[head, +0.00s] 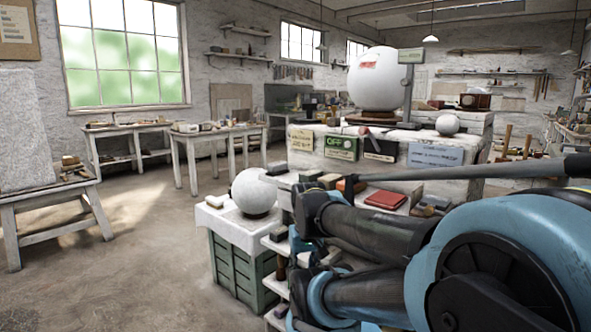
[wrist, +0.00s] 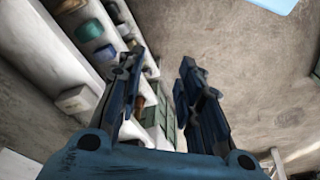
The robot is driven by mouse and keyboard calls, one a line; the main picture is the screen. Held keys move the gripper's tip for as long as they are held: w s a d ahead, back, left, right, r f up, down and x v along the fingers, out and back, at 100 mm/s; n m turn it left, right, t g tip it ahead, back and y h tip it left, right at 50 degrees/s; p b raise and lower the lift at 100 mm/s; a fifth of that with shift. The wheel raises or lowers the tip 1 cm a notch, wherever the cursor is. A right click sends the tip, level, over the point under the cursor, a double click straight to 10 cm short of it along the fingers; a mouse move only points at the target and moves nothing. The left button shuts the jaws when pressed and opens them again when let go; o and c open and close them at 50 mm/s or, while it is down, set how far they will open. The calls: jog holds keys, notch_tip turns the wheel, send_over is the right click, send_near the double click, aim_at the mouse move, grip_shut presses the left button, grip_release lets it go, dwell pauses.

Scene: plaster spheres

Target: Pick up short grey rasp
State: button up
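I cannot pick out a short grey rasp for certain in either view. In the head view, small blocks and tools lie on the ledge below the big white block, partly hidden by my arm. They include a red box (head: 385,200) and a dark grey-green block (head: 329,181). In the wrist view my gripper (wrist: 158,75) has its two dark fingers apart with nothing between them. The shelves are to its left and bare floor to its right. I cannot make out the gripper's fingers in the head view.
A plaster sphere (head: 254,191) sits on a cloth-covered green crate (head: 235,262). A larger sphere (head: 379,79) stands on the white block (head: 400,160). Shelves with several small items (wrist: 88,29) show in the wrist view. The floor (head: 130,270) at left is clear.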

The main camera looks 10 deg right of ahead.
jog(key=shift+w+a, duration=0.15)
jog(key=shift+w, duration=0.05)
jog(key=shift+o, duration=0.3)
jog(key=o, duration=0.4)
jog(key=shift+s+r, duration=0.2)
jog(key=o, duration=1.1)
jog(key=shift+n, duration=0.4)
jog(key=w+r, duration=0.2)
jog(key=r, duration=0.1)
jog(key=w+r, duration=0.1)
jog(key=shift+r, duration=0.3)
jog(key=shift+o, duration=0.2)
notch_tip(320, 180, up, 30)
jog(key=n+t+y, duration=0.1)
jog(key=n+y, duration=0.2)
jog(key=n, duration=0.3)
send_over(278, 163)
jog(key=s+d, duration=0.4)
jog(key=s, duration=0.1)
jog(key=x, duration=1.7)
jog(key=shift+w+r, duration=0.1)
jog(key=shift+w, duration=0.2)
